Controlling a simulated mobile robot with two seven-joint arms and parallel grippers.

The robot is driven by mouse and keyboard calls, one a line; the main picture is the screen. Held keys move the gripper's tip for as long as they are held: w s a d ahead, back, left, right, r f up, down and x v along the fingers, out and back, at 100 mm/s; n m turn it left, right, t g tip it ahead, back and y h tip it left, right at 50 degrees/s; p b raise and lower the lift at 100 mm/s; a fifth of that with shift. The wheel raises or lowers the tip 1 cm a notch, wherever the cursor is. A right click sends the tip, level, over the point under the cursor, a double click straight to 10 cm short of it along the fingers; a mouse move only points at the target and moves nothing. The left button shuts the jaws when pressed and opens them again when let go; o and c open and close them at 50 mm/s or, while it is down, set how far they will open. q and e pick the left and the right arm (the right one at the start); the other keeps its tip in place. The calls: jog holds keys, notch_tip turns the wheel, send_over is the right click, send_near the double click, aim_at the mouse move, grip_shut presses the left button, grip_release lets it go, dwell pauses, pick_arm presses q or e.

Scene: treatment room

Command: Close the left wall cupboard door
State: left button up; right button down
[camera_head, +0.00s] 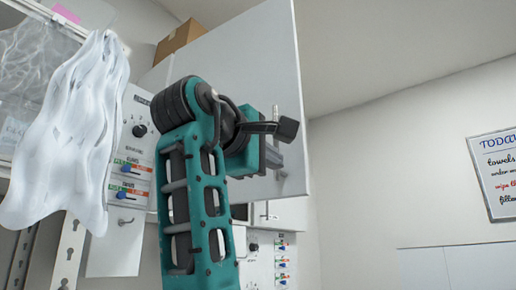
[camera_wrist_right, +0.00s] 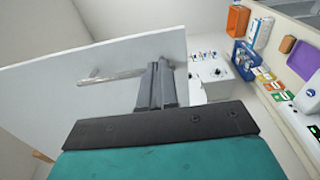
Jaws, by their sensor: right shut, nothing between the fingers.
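The white wall cupboard door (camera_head: 250,55) stands open in the head view, swung out toward me. It also shows in the wrist view as a pale panel (camera_wrist_right: 60,95) with a metal bar handle (camera_wrist_right: 108,77). My right gripper (camera_head: 280,160) is in front of the door's lower part, near its free edge. Its fingers (camera_wrist_right: 163,72) are together and empty, beside the handle's end. I cannot tell whether they touch the door. My teal right arm hides part of the door and the cupboard. My left gripper is not in view.
A cardboard box (camera_head: 180,40) sits on top of the cupboard. A translucent plastic bag (camera_head: 70,130) hangs at the left. Panels with switches (camera_head: 132,150) are behind my arm. A framed sign (camera_head: 497,170) hangs on the right wall. Space right of the door looks clear.

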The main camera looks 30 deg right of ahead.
aim_at(297, 174)
jog(key=p+x, duration=0.1)
jog(key=x, duration=0.6)
jog(key=shift+w+d, duration=0.25)
jog(key=shift+d, duration=0.05)
jog(key=shift+d, duration=0.1)
